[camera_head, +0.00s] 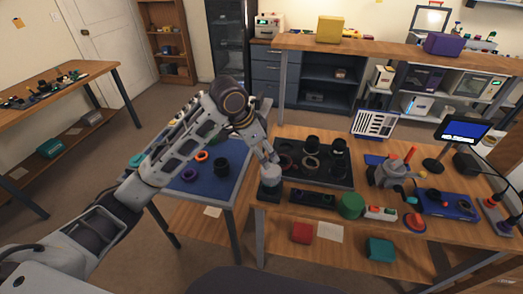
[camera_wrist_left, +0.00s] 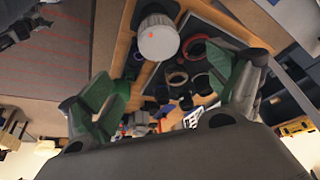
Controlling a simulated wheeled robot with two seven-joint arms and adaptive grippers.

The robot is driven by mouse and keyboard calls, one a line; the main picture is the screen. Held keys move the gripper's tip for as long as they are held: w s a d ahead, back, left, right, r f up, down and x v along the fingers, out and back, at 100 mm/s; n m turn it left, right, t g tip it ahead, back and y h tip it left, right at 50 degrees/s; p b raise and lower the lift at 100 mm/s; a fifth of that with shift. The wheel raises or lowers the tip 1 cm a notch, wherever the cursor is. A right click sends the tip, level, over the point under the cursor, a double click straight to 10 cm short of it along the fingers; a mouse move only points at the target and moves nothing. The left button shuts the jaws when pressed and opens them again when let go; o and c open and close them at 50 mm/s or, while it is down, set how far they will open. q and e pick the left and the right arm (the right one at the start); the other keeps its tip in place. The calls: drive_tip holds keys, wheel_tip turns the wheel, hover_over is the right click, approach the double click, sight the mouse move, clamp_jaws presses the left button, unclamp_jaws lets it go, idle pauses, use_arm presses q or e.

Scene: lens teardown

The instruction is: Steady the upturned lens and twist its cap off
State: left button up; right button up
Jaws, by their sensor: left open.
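A pale grey cylinder, apparently the upturned lens (camera_head: 270,174), stands on a black block (camera_head: 270,191) at the left front of the wooden workbench. In the left wrist view the lens (camera_wrist_left: 158,40) is a whitish cylinder with a small red mark. I cannot tell the cap from its body. My left gripper (camera_head: 267,153) is just above the lens in the head view and partly overlaps it. In the left wrist view its green-padded fingers (camera_wrist_left: 170,88) are wide apart with nothing held; the lens is beyond them. My right gripper is not in view.
A dark tray (camera_head: 316,181) with black rings and lens parts lies right of the lens. A green cylinder (camera_head: 350,206) stands in front of it. A blue mat (camera_head: 217,185) with loose rings covers the table at left. A monitor (camera_head: 464,131) stands at right.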

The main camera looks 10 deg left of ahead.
sight(273, 169)
use_arm(q)
drive_tip(key=shift+w+f, duration=0.1)
drive_tip(key=shift+f, duration=0.1)
drive_tip(key=shift+x, duration=5.85)
drive_tip(key=shift+c, duration=0.5)
